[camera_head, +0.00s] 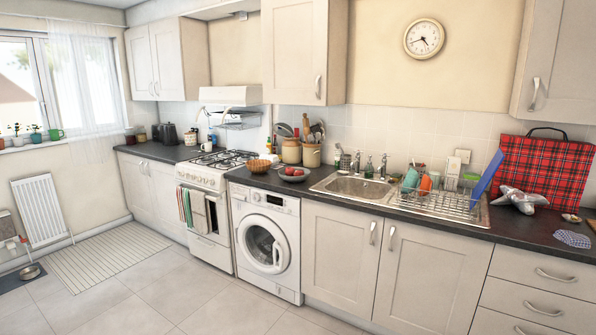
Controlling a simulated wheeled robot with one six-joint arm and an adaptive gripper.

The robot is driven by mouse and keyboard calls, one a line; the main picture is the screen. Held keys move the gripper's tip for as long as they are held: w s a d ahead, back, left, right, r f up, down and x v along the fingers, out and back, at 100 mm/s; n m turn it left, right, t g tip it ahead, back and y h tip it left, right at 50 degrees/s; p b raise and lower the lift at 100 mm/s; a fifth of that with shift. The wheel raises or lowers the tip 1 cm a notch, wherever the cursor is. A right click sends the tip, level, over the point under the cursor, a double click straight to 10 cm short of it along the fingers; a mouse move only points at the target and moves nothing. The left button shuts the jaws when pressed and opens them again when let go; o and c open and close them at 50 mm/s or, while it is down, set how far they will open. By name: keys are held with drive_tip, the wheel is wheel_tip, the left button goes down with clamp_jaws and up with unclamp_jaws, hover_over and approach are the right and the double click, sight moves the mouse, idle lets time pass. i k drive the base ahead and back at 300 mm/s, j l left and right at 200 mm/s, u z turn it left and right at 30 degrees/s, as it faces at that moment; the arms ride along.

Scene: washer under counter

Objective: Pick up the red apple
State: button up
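Several small red round things that look like apples (293,171) sit together in a dark bowl (293,179). The bowl stands on the dark counter (258,181) above the washing machine, left of the sink. They are too small to tell apart clearly. My gripper is not in view.
The washing machine (267,244) is under the counter with its door shut. A wicker bowl (258,166), utensil pots (311,155) and a jar (291,151) stand near the dark bowl. The sink (352,188) and dish rack (443,203) are to the right. The tiled floor (190,300) in front is clear.

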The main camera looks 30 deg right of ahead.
sight(289, 171)
drive_tip(key=i+z, duration=0.15)
drive_tip(key=i, duration=0.35)
drive_tip(key=i+z, duration=0.15)
drive_tip(key=i, duration=0.4)
drive_tip(key=i+j+z, duration=0.15)
drive_tip(key=i, duration=0.35)
drive_tip(key=i+j+z, duration=0.2)
drive_tip(key=i, duration=0.3)
drive_tip(key=i+j+z, duration=0.15)
drive_tip(key=i, duration=0.35)
drive_tip(key=i+j+z, duration=0.15)
drive_tip(key=i+j, duration=0.2)
drive_tip(key=i, duration=0.1)
